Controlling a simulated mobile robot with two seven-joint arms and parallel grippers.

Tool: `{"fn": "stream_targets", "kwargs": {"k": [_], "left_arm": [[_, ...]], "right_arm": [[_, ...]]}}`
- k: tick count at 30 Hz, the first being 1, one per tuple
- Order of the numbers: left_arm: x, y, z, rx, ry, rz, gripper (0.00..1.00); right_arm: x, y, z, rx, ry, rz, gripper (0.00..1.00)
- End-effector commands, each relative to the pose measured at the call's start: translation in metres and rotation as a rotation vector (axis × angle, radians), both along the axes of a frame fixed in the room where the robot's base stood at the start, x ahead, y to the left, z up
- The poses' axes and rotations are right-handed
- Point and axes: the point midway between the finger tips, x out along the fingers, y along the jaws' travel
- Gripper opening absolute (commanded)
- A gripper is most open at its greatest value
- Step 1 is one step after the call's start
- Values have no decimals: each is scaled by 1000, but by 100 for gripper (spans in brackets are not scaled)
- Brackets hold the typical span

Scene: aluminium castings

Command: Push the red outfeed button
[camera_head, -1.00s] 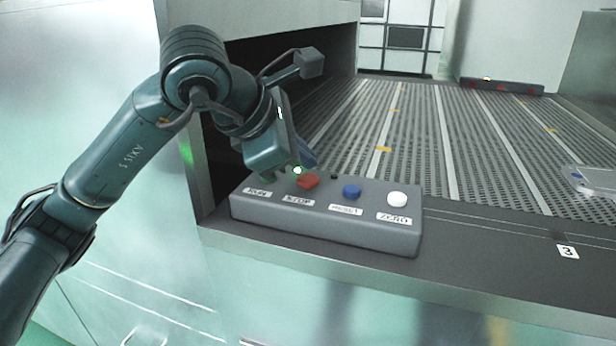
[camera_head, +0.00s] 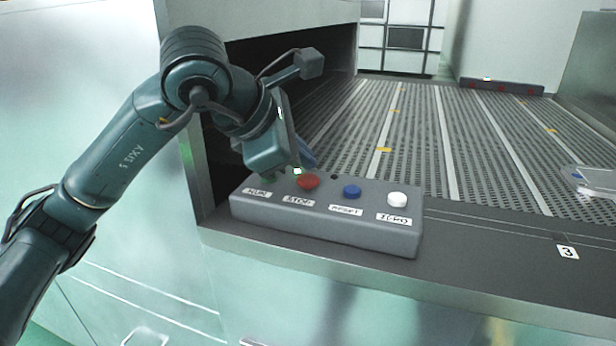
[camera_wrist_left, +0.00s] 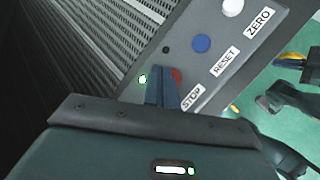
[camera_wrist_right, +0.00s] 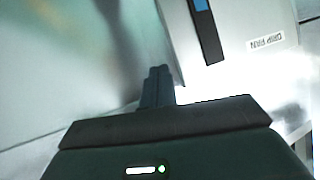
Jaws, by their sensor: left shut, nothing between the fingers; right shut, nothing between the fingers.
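A grey button box (camera_head: 330,228) sits on the near edge of the conveyor. It carries a red button (camera_head: 308,181) by the STOP label, a blue one (camera_head: 352,191) by RESET and a white one (camera_head: 397,199). My left gripper (camera_head: 272,174) is shut and empty, pointing down at the left part of the box. In the left wrist view its fingertips (camera_wrist_left: 163,72) are right beside the red button (camera_wrist_left: 177,76) and partly cover it; I cannot tell if they touch. My right gripper (camera_wrist_right: 158,72) is shut and empty, away from the box.
A small lit lamp (camera_wrist_left: 142,79) sits on the box beside the left fingers. A perforated conveyor (camera_head: 420,135) runs behind. A dark bar (camera_head: 500,87) with red spots lies at its far end. A clear object (camera_head: 592,180) rests at the right.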

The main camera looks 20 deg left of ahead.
Motion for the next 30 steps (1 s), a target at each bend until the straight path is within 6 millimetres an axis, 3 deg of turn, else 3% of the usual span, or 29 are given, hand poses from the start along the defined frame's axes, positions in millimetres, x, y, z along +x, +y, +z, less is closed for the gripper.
{"fn": "stream_targets", "kwargs": {"k": [30], "left_arm": [[0,0,-9,0,0,0,0]], "right_arm": [[0,0,-11,-1,-1,-1,0]]}}
